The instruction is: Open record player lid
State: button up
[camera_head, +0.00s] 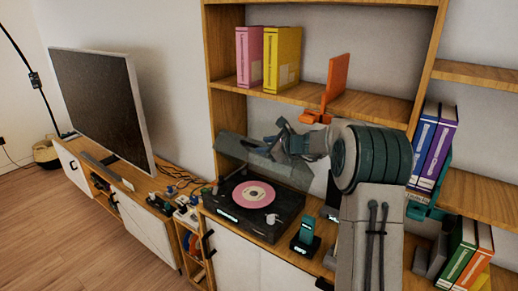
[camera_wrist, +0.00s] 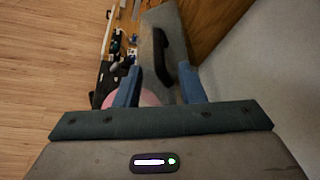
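My gripper (camera_head: 277,140) is at the lid's upper part, in front of the wall; contact cannot be told. In the wrist view the two blue fingers of my gripper (camera_wrist: 161,72) are apart. The grey lid (camera_wrist: 150,40) with a dark curved mark extends beyond and between them.
A shelf with a pink binder (camera_head: 249,57), a yellow binder (camera_head: 281,60) and an orange stand (camera_head: 334,85) is above. A television (camera_head: 100,105) stands to the left. A small teal device (camera_head: 306,233) is right of the player. The wooden floor (camera_head: 50,225) at left is clear.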

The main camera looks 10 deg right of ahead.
jog(key=shift+s+d+r, duration=0.15)
jog(key=shift+s+d, duration=0.05)
jog(key=shift+s, duration=0.1)
